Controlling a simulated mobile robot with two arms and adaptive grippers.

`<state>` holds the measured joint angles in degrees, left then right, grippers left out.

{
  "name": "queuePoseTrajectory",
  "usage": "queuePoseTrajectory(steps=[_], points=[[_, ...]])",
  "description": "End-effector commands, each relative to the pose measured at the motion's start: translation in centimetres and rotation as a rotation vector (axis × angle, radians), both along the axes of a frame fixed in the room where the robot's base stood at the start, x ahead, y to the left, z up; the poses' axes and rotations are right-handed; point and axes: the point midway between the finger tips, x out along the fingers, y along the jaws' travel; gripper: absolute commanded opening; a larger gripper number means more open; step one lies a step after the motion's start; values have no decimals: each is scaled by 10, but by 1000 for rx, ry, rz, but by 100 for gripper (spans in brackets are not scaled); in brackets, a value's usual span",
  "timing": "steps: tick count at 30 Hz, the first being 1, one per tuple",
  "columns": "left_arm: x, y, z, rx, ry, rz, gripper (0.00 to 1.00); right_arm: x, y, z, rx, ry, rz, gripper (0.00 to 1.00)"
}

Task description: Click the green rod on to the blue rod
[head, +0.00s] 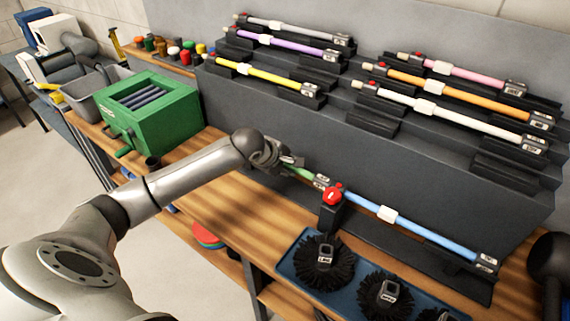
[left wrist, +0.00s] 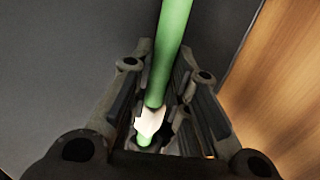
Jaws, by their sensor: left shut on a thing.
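The green rod (head: 303,174) is held in my left gripper (head: 286,163). In the left wrist view the green rod (left wrist: 173,55) runs between the two fingers (left wrist: 158,118), with its white collar between them. The blue rod (head: 423,234) lies along a dark rest on the bench, with a white collar and a grey end piece at its right. A red clamp (head: 333,194) sits at its left end. The green rod's grey tip is close to this clamp, roughly in line with the blue rod. I cannot tell whether the rods touch. My right gripper is not seen.
A dark stepped rack (head: 390,150) with several coloured rods stands behind. A blue tray (head: 292,267) of black brushes lies in front of the clamp. A green box (head: 180,108) stands at left. A dark rounded thing (head: 552,262) is at the right edge.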

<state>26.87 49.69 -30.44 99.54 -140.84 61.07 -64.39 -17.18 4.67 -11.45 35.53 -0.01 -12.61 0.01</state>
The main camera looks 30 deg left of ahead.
Motion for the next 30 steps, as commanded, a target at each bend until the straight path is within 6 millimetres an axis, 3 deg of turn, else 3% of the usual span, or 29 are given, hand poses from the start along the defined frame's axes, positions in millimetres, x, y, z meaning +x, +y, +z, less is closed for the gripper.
queuePoseTrajectory(steps=[3,4,9,20,30], points=[[0,1,1,0,-1,1,0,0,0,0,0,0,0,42],[0,1,1,0,-1,1,19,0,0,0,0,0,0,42],[0,1,0,1,0,1,41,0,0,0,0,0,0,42],[-2,2,1,2,1,1,42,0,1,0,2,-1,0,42],[-34,5,40,6,-1,0,42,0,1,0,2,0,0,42]])
